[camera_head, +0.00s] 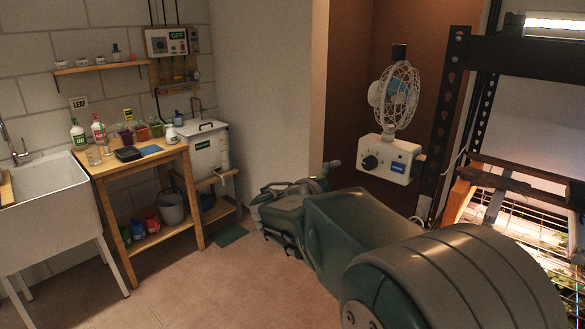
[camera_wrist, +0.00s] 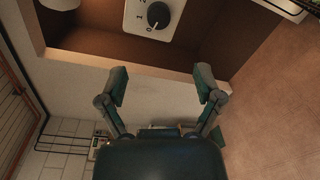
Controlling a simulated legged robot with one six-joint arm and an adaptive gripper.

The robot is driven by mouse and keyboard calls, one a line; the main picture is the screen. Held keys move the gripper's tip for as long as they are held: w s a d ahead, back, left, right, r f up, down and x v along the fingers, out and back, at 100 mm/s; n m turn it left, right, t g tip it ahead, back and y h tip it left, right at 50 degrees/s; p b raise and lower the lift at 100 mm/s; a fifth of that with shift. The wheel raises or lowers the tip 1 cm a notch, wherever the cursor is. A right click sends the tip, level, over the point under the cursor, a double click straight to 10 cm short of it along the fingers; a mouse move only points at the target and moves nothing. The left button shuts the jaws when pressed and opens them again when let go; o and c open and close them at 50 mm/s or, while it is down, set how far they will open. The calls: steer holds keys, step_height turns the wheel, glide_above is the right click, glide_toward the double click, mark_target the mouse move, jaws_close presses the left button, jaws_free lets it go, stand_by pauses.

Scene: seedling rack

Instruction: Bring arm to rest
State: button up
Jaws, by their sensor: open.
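My arm reaches from the lower right of the head view towards the middle, above the floor. My gripper shows at its far end, in front of the pale wall. In the wrist view my gripper (camera_wrist: 161,84) has its two dark green fingers spread wide, with nothing between them. Past the fingertips in that view are a pale wall edge and a brown recess. The gripper touches nothing that I can see.
A white fan (camera_head: 397,97) sits on a control box (camera_head: 385,160) right of my gripper; the box's knob (camera_wrist: 158,15) points near 0 in the wrist view. A wooden bench (camera_head: 130,165) with bottles and a sink (camera_head: 50,215) stand left. A dark rack (camera_head: 447,120) stands right. Open floor (camera_head: 225,285) lies front left.

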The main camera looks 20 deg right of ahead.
steer(key=s+a+f+m+y, duration=0.4)
steer(key=s+a+y, duration=0.4)
steer(key=s+a, duration=0.2)
steer(key=s+a+f+m+g+y, duration=0.1)
steer(key=s+a+f+m+y, duration=0.3)
steer(key=s+a+f+y, duration=0.3)
steer(key=s+a+y, duration=0.1)
steer(key=s+a, duration=0.2)
steer(key=s, duration=0.3)
steer(key=shift+s+a, duration=0.15)
steer(key=shift+a, duration=0.2)
steer(key=shift+f, duration=0.1)
